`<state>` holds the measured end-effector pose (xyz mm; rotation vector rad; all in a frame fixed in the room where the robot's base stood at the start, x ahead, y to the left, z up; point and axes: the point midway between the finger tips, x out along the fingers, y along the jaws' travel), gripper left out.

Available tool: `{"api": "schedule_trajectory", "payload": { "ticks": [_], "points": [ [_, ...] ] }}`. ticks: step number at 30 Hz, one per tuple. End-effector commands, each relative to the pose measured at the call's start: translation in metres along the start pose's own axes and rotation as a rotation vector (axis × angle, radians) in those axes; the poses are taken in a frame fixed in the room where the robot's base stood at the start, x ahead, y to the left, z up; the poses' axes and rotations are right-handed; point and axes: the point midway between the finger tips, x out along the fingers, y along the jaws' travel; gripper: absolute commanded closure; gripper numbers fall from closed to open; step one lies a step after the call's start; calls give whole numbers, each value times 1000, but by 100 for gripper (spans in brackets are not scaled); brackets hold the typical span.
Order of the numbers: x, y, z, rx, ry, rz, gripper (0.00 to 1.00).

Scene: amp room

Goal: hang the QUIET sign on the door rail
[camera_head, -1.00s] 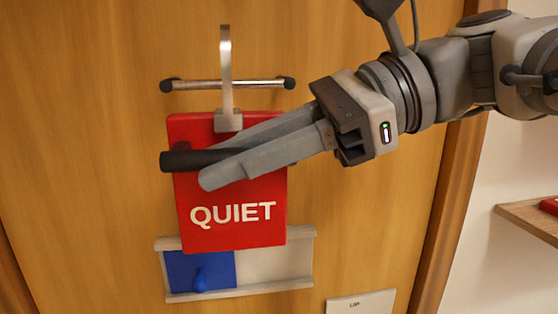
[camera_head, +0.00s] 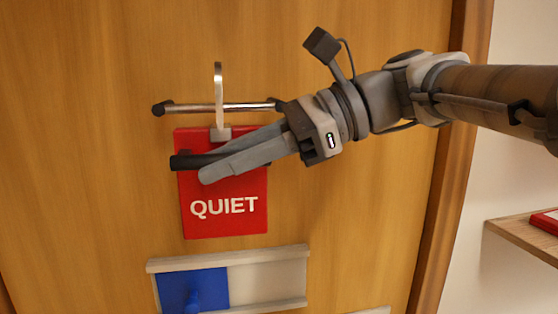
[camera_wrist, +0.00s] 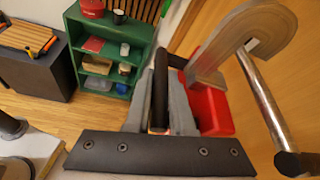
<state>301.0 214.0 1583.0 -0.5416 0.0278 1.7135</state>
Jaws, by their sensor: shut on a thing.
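The red QUIET sign (camera_head: 223,207) hangs upright in my gripper (camera_head: 200,167), in front of the wooden door. My gripper is shut on the black bar (camera_head: 183,162) across the sign's front; the bar also shows between the fingers in the wrist view (camera_wrist: 160,80). The sign's pale hook (camera_head: 218,90) rises from its top edge, its curve above the metal door rail (camera_head: 245,106). In the wrist view the hook (camera_wrist: 222,48) arches over the near end of the rail's far stretch (camera_wrist: 265,100). Whether it rests on the rail cannot be told.
A panel with a blue slider (camera_head: 190,290) is on the door below the sign. A wooden shelf (camera_head: 520,238) juts from the wall at right. The wrist view shows a green shelf unit (camera_wrist: 110,50) and a dark cabinet (camera_wrist: 35,75) across the floor.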

Motion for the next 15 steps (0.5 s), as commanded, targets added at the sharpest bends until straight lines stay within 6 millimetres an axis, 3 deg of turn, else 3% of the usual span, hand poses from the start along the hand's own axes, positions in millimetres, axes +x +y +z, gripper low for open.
{"api": "schedule_trajectory", "payload": {
  "ticks": [15],
  "points": [
    [4,-40,-10,-1,-1,0,100]
  ]
}}
